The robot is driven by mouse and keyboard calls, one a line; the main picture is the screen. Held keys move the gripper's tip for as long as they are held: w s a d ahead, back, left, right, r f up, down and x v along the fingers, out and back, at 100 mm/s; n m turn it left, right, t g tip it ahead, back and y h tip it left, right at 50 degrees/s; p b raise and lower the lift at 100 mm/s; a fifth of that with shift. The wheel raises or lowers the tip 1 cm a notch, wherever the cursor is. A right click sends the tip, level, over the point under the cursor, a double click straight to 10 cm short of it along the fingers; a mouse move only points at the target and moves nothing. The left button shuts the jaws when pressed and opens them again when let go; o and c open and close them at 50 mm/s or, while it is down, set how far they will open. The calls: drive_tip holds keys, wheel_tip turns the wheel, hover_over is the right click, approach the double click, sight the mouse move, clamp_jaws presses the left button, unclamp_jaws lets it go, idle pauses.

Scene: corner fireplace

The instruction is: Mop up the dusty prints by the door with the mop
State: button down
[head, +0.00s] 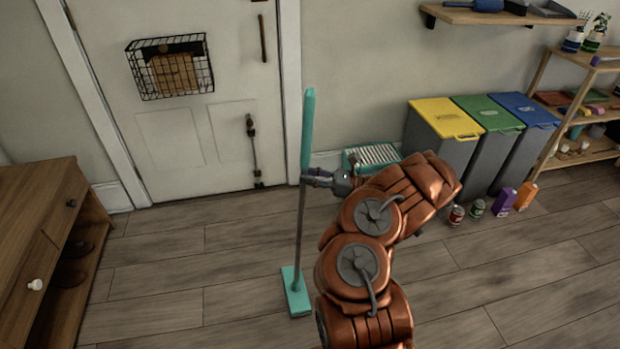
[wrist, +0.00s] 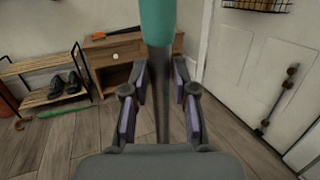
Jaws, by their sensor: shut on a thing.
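My gripper (head: 318,178) is shut on the mop's handle (head: 307,130), just below its teal grip. The mop stands nearly upright, with its flat teal head (head: 295,292) on the wood floor. In the wrist view, the grey shaft (wrist: 162,95) runs between my gripper's fingers (wrist: 160,95). The white door (head: 190,110) is behind and left of the mop. I cannot make out dusty prints on the floor in front of it.
A wooden cabinet (head: 35,220) stands at the left. Bins (head: 440,140), cans (head: 456,215) and cartons (head: 503,202) stand at the right. A teal slatted box (head: 372,157) is by the wall. A shoe rack (wrist: 50,97) shows in the wrist view. Floor between cabinet and mop is clear.

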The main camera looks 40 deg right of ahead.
drive_tip(key=shift+r+p, duration=1.4)
drive_tip(key=shift+r, duration=1.45)
